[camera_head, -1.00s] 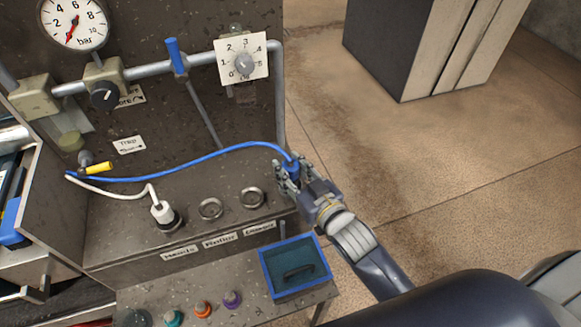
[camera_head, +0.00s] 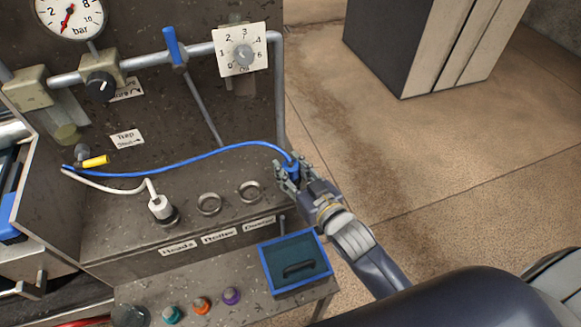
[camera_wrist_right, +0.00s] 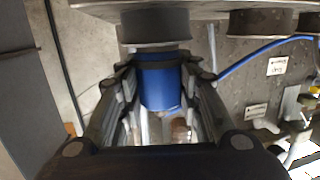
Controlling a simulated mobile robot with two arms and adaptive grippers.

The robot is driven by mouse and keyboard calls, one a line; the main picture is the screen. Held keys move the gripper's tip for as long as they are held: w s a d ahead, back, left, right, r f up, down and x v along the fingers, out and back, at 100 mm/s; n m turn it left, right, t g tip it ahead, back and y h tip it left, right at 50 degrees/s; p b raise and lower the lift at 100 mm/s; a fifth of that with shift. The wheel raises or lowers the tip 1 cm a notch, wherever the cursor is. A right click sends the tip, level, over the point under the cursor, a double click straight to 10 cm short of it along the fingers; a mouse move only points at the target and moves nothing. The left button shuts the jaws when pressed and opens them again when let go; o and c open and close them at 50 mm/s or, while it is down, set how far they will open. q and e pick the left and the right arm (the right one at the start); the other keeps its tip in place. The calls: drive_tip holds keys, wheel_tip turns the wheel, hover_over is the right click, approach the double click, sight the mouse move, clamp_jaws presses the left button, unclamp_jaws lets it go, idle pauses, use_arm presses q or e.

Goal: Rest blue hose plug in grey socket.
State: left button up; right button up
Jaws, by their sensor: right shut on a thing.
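My right gripper (camera_head: 289,174) is shut on the blue hose plug (camera_head: 292,169), just right of the bench's raised ledge. Its blue hose runs left from the plug across the ledge. Two empty grey ring sockets, a left one (camera_head: 209,204) and a right one (camera_head: 249,191), sit on the ledge; the plug is apart from both in the head view. In the right wrist view the blue plug (camera_wrist_right: 160,85) is between the fingers, with a grey socket (camera_wrist_right: 155,28) right beyond it; I cannot tell the gap there. My left gripper is not in view.
A white plug (camera_head: 160,207) stands in the leftmost socket. A blue-rimmed tray (camera_head: 263,262) and several coloured knobs (camera_head: 201,305) are on the lower shelf. A dial box (camera_head: 240,50), a pipe and a yellow-handled valve (camera_head: 95,162) are behind. Open floor is to the right.

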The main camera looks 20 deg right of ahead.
idle(0.3)
drive_tip(key=o, duration=1.2)
drive_tip(key=shift+o, duration=0.2)
drive_tip(key=shift+s, duration=0.2)
drive_tip(key=v, duration=1.1)
drive_tip(key=shift+s, duration=0.3)
drive_tip(key=shift+d, duration=0.15)
